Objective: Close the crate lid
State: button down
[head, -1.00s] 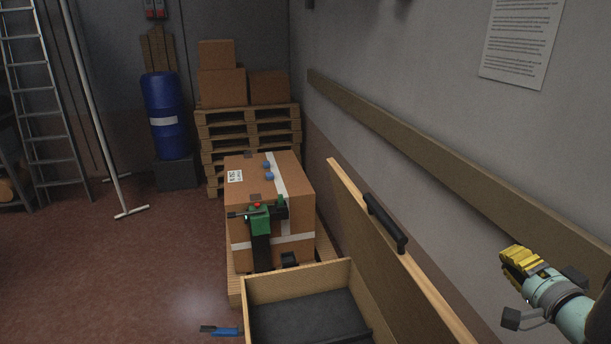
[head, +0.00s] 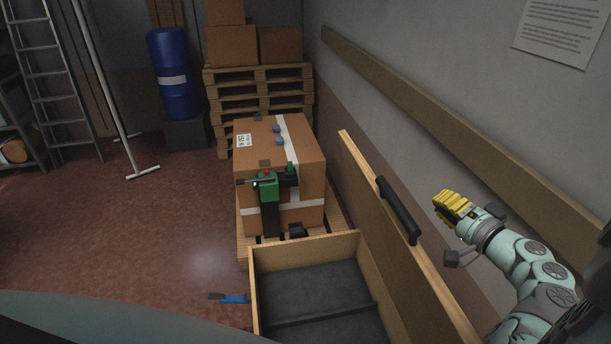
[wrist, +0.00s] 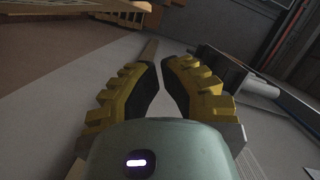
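The wooden crate (head: 254,290) stands open at the bottom of the head view, with a dark grey lined inside. Its lid (head: 385,240) stands up, nearly upright, along the crate's right side. A black bar handle (head: 398,210) is on the lid's wall-facing side, near its top edge. My gripper (head: 440,200), with yellow fingers, is to the right of the lid and handle, between lid and wall, apart from both. In the wrist view my gripper (wrist: 160,68) has its fingertips drawn close together with nothing between them.
A blue-handled tool (head: 235,298) is by the crate's left side. The wall with a wooden rail (head: 450,130) bounds the right.

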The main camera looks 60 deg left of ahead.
jog(key=shift+s+a+f+p, duration=0.5)
jog(key=shift+s+a+p, duration=0.3)
jog(key=shift+p, duration=0.05)
jog(key=shift+s+a+f+p, duration=0.5)
jog(key=shift+s+a+p, duration=0.25)
jog(key=shift+s+p, duration=0.1)
